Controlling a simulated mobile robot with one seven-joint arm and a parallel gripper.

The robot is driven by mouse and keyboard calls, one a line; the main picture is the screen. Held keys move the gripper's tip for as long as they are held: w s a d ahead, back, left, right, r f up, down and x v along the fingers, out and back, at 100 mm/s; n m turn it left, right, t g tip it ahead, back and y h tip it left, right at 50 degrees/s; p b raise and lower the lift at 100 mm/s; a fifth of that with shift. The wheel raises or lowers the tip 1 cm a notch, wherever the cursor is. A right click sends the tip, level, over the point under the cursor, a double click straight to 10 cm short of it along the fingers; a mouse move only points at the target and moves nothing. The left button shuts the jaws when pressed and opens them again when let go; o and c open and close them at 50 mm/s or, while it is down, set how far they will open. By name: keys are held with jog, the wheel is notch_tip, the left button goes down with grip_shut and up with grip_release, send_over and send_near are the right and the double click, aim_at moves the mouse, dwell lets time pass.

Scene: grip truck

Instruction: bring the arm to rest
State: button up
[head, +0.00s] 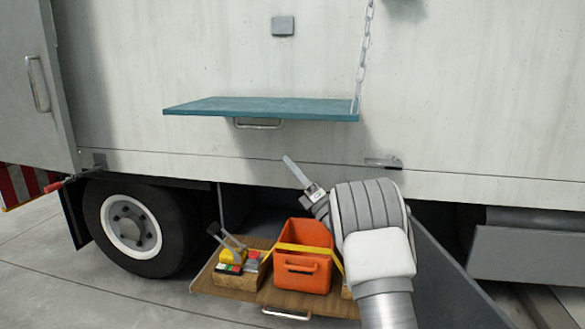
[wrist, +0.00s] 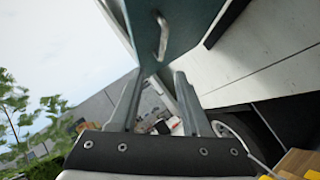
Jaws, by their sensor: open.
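My gripper (head: 292,170) is in front of the truck's side in the head view, below the teal fold-down shelf (head: 262,106). It points up and to the left. In the wrist view my gripper (wrist: 156,88) shows two grey fingers apart with nothing held between them. The shelf (wrist: 172,18) with its handle fills the top of the wrist view, beyond the fingers. My arm comes up from the lower right in the head view.
An open drawer (head: 232,289) below holds an orange bin (head: 303,262) with a yellow strap and a small tool box (head: 237,272). A chain (head: 363,55) rises from the shelf. The wheel (head: 133,226) and open door (head: 36,90) are left. Floor lies free at lower left.

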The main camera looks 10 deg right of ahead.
jog(key=s+d+r+m+t+h, duration=0.1)
jog(key=d+r+m+h, duration=0.3)
jog(key=r+m+h, duration=0.5)
jog(key=s+d+f+m+g+h, duration=0.2)
jog(key=s+m+g+h, duration=0.2)
jog(key=s+m+h, duration=0.5)
jog(key=s+a+f+m+g+y, duration=0.15)
jog(key=s+f+m+g, duration=0.3)
jog(key=s, duration=0.75)
jog(key=s+a+f+m+g+y, duration=0.1)
jog(key=s+a+f+m+g, duration=0.35)
jog(key=s, duration=0.75)
jog(key=s+f+m+g+y, duration=0.15)
jog(key=s+f+m, duration=0.4)
jog(key=s, duration=0.65)
notch_tip(320, 180, up, 26)
jog(key=g+p, duration=0.1)
jog(key=p, duration=2.5)
jog(key=shift+s+a+r+m+p, duration=0.25)
jog(key=shift+s+m+p, duration=0.1)
jog(key=shift+s+p, duration=0.05)
jog(key=shift+w+a, duration=0.1)
